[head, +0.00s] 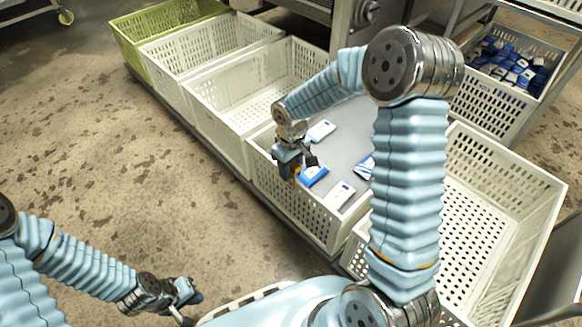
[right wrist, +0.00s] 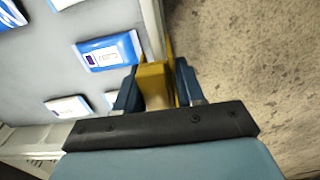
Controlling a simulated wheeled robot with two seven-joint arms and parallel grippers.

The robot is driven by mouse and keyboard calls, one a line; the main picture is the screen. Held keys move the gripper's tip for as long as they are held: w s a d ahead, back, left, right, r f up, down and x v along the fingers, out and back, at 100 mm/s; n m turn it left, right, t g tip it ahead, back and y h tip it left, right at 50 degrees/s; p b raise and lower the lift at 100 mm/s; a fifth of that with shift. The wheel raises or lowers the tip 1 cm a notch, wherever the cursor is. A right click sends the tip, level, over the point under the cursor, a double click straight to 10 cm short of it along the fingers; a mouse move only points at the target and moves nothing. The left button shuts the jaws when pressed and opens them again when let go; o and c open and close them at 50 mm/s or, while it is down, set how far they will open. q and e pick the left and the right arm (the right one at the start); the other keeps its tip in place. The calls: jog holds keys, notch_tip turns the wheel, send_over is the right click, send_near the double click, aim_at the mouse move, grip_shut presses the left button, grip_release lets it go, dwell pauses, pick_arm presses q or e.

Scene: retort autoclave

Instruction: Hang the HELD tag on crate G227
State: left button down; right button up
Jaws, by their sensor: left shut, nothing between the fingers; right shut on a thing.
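My right gripper (head: 296,174) is at the near-left wall of a white crate (head: 300,208) holding several blue and white pouches. It is shut on a yellow tag, which shows between the fingers in the right wrist view (right wrist: 155,85). There the tag is at the crate's rim (right wrist: 152,30), with a thin yellow strip along the rim's outer side. I cannot tell whether the rim bears the tag. No lettering on tag or crate is readable. My left gripper (head: 187,298) is shut and empty, low over the floor at the lower left.
Empty white crates (head: 225,110) and a green crate (head: 128,38) stand in a row towards the upper left. Another empty white crate (head: 525,190) is at the right. A crate of blue pouches (head: 485,105) stands at upper right. The floor at left is clear.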

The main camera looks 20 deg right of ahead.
jog(key=shift+f+b, duration=1.2)
jog(key=shift+f, duration=0.4)
dwell(0.3)
jog(key=o, duration=1.1)
jog(key=shift+r, duration=0.2)
notch_tip(320, 180, up, 14)
jog(key=p, duration=0.3)
jog(key=shift+f, duration=0.2)
